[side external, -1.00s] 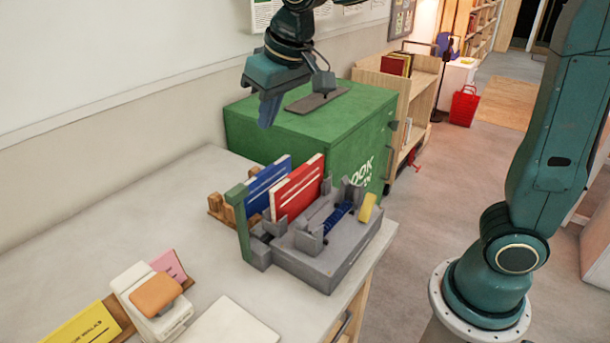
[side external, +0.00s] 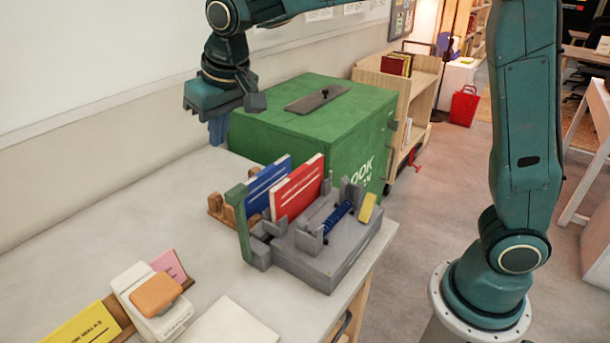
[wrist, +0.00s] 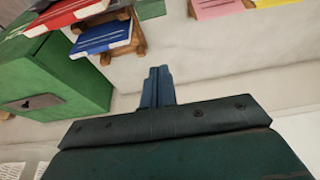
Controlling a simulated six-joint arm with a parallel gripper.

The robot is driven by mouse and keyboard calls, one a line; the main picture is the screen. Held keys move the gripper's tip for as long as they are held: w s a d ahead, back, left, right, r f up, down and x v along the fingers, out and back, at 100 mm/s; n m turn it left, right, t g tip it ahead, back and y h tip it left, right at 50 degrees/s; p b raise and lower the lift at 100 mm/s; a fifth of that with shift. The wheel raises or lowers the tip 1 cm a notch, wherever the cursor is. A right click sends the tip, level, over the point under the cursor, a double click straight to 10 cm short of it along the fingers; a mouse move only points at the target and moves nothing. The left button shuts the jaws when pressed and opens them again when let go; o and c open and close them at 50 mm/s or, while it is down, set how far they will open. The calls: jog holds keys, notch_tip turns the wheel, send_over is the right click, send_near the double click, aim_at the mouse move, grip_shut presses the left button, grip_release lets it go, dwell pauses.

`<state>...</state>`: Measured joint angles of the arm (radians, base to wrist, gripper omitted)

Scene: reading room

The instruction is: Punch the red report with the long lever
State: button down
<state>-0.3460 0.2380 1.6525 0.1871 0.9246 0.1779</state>
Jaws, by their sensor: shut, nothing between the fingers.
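The red report (side external: 297,188) stands upright at the grey punch (side external: 325,265); whether it sits fully in the slot I cannot tell. The long green lever (side external: 239,222) stands up at the punch's left end. My gripper (side external: 218,131) is shut and empty, above the back of the table, left of the green box and away from the lever. In the wrist view, my gripper (wrist: 158,78) points past the red report (wrist: 65,14) at the upper left. The lever is not clearly visible there.
A blue report (side external: 265,184) stands in a wooden rack (side external: 216,208) behind the red one. The green box (side external: 290,135) is behind them. An orange-topped white device (side external: 150,305) and yellow and pink cards stand at front left. The table's left middle is clear.

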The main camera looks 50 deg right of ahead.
notch_tip(320, 180, down, 9)
jog(key=shift+s+f, duration=0.2)
jog(key=shift+s, duration=0.15)
dwell(0.9)
jog(key=shift+s, duration=0.1)
dwell(0.4)
